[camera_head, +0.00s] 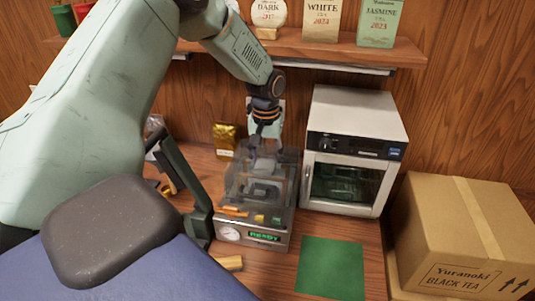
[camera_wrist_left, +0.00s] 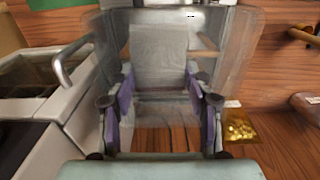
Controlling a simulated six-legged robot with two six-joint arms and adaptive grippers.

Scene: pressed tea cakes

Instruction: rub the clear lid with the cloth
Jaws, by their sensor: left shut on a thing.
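The clear lid (camera_head: 240,180) covers the top of a metal machine (camera_head: 272,240) with a lit green READY display. My left gripper (camera_head: 264,143) points down at the lid's upper back part. In the left wrist view the gripper (camera_wrist_left: 158,82) is shut on the pale grey cloth (camera_wrist_left: 160,48), which lies flat between and beyond its fingertips. The lid's see-through walls (camera_wrist_left: 238,58) show around the cloth there. The cloth looks to be at the lid, but I cannot tell whether it touches. My right gripper is not in view.
A white oven-like cabinet (camera_head: 355,122) stands close on the right of the machine. A cardboard box (camera_head: 450,215) is at the far right. A green mat (camera_head: 331,268) lies in front. A gold packet (camera_head: 226,138) stands behind left, under a shelf (camera_head: 300,44).

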